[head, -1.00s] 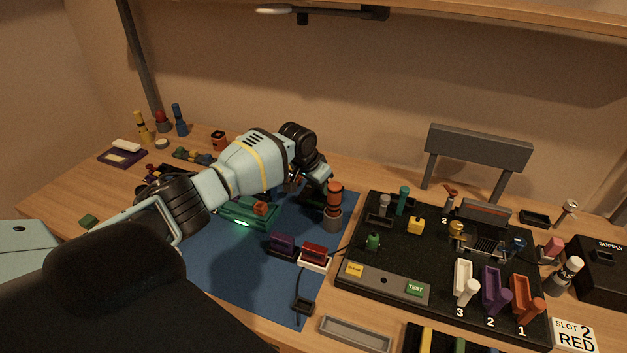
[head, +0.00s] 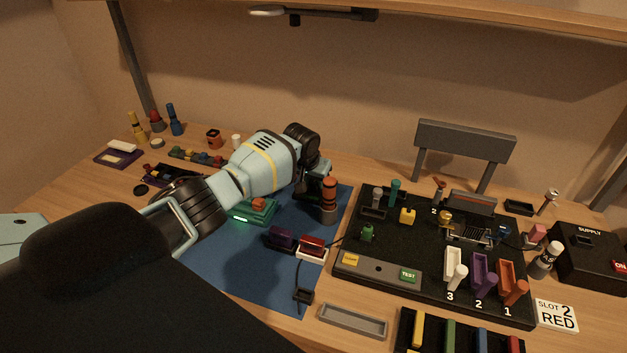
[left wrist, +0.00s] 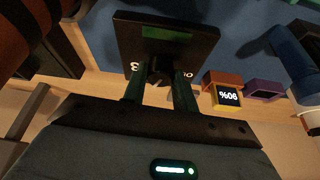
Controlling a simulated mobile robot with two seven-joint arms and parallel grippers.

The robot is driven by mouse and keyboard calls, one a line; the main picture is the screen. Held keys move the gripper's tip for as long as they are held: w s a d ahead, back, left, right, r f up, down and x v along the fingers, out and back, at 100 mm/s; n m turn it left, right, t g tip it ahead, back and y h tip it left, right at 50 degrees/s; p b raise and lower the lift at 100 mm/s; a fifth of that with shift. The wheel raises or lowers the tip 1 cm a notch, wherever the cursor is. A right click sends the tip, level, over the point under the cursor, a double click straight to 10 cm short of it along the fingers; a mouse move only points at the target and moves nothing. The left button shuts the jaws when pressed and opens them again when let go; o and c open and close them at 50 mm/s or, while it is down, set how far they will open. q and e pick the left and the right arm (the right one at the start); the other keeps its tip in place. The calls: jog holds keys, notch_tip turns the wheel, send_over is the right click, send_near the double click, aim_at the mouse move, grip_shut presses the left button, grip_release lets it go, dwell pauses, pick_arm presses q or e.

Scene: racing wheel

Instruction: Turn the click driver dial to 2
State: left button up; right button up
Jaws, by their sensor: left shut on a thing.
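In the left wrist view, a dark block (left wrist: 190,38) with a green label stands at the top middle. A round black dial knob (left wrist: 159,66) is on its near face, with a white 3 and part of another marking beside it. My left gripper (left wrist: 158,82) is shut on this knob, a dark green finger on each side. The pointer's setting cannot be read. In the head view my left gripper (head: 322,168) is over the back of the blue mat, behind the orange and black cylinder (head: 329,199). The dial is not clear there. My right gripper is not in view.
The orange and black cylinder stands close to the left gripper. A black board (head: 400,240) with many parts fills the right. The front of the blue mat (head: 240,270) is clear.

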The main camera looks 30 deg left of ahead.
pick_arm(q)
jog(key=o, duration=1)
jog(key=p+v, duration=0.2)
jog(key=v, duration=0.4)
jog(key=shift+w+r, duration=0.1)
jog(key=shift+r, duration=0.05)
jog(key=shift+s+d+r, duration=0.1)
jog(key=shift+s+r, duration=0.4)
jog(key=shift+r, duration=0.1)
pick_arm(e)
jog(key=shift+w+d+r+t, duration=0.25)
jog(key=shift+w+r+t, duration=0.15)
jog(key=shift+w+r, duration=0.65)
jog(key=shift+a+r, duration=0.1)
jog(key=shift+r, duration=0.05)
